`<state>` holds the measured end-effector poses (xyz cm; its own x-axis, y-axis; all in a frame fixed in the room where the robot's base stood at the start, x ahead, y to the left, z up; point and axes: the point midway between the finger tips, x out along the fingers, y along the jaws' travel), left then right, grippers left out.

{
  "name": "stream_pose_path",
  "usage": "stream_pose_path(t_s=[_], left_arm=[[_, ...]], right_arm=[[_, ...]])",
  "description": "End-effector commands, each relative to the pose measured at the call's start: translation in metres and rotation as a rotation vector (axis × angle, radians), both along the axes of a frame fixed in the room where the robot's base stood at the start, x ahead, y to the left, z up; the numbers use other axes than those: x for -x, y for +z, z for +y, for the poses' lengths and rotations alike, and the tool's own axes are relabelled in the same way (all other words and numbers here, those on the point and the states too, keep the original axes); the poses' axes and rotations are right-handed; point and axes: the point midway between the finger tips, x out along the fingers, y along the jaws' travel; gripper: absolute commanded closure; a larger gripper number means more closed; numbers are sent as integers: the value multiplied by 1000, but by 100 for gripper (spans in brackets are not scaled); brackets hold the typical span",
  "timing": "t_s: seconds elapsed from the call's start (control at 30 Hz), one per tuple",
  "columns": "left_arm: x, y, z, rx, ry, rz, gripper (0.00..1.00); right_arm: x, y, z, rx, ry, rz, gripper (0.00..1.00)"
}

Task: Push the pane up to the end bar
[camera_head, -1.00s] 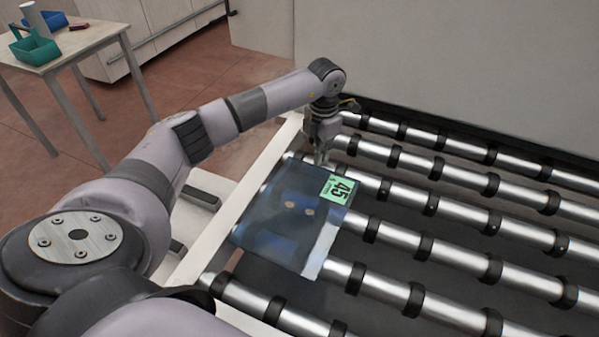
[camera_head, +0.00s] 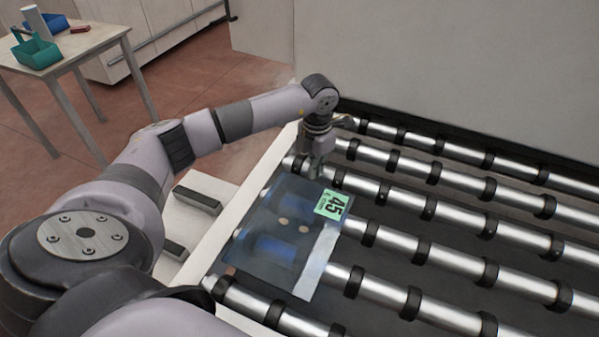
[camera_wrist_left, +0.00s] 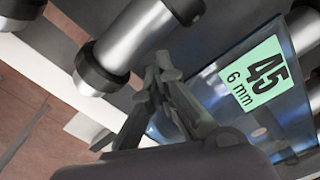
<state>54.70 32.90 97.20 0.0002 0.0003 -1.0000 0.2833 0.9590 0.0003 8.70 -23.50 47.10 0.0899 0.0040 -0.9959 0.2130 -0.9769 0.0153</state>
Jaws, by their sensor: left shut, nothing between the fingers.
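The pane (camera_head: 262,212) is a bluish see-through sheet lying flat on the rollers near the white side rail. A green label marked 45 (camera_head: 333,204) is at its far right corner, and a pale strip runs down its right side. In the left wrist view the pane (camera_wrist_left: 290,112) shows with its label reading 45, 6 mm. My left gripper (camera_head: 315,172) is shut and empty, pointing down at the pane's far edge beside the label. In the left wrist view its fingertips (camera_wrist_left: 164,72) are close to that edge; I cannot tell if they touch. I cannot make out the end bar for certain.
Metal rollers (camera_head: 400,245) with black rings stretch right, bare beyond the pane. A white side rail (camera_head: 228,208) borders them on the left. A table (camera_head: 85,50) with bins stands far left. A grey wall (camera_head: 450,70) is behind.

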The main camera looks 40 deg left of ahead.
Motion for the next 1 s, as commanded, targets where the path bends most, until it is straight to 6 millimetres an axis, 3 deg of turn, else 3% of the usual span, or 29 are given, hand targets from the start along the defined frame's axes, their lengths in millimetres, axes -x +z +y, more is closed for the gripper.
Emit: stream_pose_path(t_s=[1.0], left_arm=[[43, -2, -10, 0, -2, 10, 100]], right_arm=[[0, 15, 0, 0, 0, 0, 80]])
